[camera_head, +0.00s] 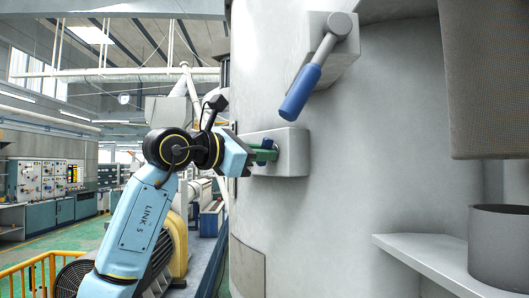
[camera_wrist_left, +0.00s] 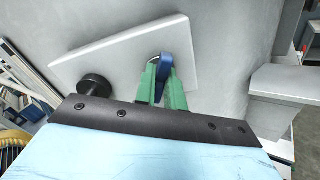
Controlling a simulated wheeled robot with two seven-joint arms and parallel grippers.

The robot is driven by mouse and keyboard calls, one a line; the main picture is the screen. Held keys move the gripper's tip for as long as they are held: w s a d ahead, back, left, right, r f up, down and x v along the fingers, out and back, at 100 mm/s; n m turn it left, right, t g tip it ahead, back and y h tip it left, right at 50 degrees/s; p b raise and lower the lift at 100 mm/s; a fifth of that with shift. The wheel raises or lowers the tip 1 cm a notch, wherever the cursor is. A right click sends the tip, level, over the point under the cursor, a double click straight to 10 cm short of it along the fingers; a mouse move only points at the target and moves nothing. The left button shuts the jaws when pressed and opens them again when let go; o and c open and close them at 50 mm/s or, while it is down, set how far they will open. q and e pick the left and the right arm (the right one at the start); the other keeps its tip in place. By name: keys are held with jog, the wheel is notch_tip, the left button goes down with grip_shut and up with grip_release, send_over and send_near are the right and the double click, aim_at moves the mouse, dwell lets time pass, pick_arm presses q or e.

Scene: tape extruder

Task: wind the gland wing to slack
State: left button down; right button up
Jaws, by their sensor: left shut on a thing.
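The gland wing is a small blue handle (camera_wrist_left: 165,68) on a grey block (camera_head: 291,152) on the side of the big grey cylinder (camera_head: 350,170). In the wrist view the block shows as a pale plate (camera_wrist_left: 95,60) behind it. My left gripper (camera_head: 264,154) comes in from the left with green fingers, which also show in the wrist view (camera_wrist_left: 163,84). They are shut on the blue wing, one finger on each side. The wing's lower part is hidden between the fingers. My right gripper does not show.
A lever with a blue grip (camera_head: 300,92) hangs tilted from a box above the block. A grey shelf (camera_head: 440,260) with a dark cylindrical pot (camera_head: 498,250) juts out at right. A black knob (camera_wrist_left: 95,86) is left of the fingers. Yellow railing (camera_head: 35,272) stands at lower left.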

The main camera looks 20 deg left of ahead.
pick_arm(q)
jog(key=n, duration=0.3)
jog(key=shift+n, duration=0.3)
jog(key=shift+n, duration=0.7)
jog(key=n, duration=0.3)
jog(key=shift+n, duration=0.4)
jog(key=shift+n, duration=0.5)
jog(key=n, duration=0.3)
jog(key=shift+n, duration=0.4)
